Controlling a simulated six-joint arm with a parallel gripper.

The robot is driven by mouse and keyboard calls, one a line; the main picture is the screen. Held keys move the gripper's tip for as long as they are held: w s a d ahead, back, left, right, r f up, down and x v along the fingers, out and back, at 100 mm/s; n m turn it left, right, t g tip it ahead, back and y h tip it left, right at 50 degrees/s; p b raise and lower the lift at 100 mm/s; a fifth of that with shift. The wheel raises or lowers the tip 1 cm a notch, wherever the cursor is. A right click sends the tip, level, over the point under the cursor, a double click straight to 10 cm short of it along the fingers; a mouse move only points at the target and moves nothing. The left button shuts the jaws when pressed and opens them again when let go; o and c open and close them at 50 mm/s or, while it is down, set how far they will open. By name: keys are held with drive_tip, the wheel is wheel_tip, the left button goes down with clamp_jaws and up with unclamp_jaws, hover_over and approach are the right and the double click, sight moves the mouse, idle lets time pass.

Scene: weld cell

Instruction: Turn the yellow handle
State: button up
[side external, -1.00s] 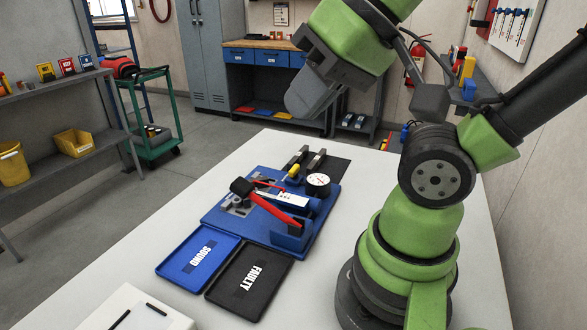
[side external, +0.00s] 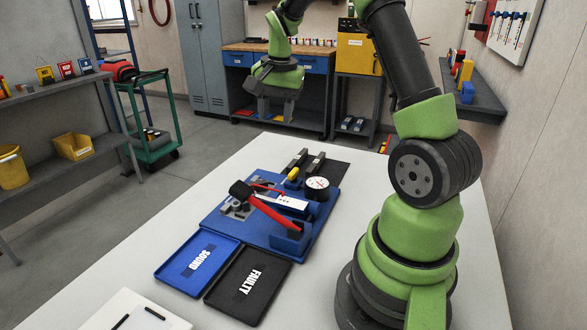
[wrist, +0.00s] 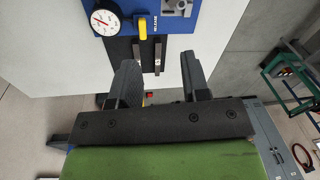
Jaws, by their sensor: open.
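The yellow handle (side external: 293,174) is a small yellow piece at the far part of the blue fixture board (side external: 222,213), beside the round white gauge (side external: 317,186). In the wrist view the yellow handle (wrist: 142,28) lies near the top edge, close to the gauge (wrist: 105,22) and two dark bars. My gripper (side external: 276,118) hangs fingers down near the far end of the white table, well apart from the handle. In the wrist view my gripper (wrist: 159,66) has its two dark fingers spread with nothing between them.
A clamp with a red lever (side external: 275,213) stands on the board. A blue SOUND tray (side external: 181,278) and a black FAULTY tray (side external: 228,308) lie in front. Two dark bars (side external: 314,164) extend over a black mat behind the handle.

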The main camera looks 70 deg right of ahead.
sight(294, 171)
drive_tip(key=d+f+m, duration=0.1)
drive_tip(key=d+f, duration=0.1)
drive_tip(key=f, duration=0.3)
drive_tip(key=s+d+f+g, duration=0.1)
drive_tip(key=d+f, duration=0.1)
drive_tip(key=f, duration=0.4)
drive_tip(key=d+f+m, duration=0.1)
drive_tip(key=d+f, duration=0.1)
drive_tip(key=f, duration=0.4)
drive_tip(key=shift+s+m, duration=0.15)
drive_tip(key=shift+m, duration=0.15)
clamp_jaws()
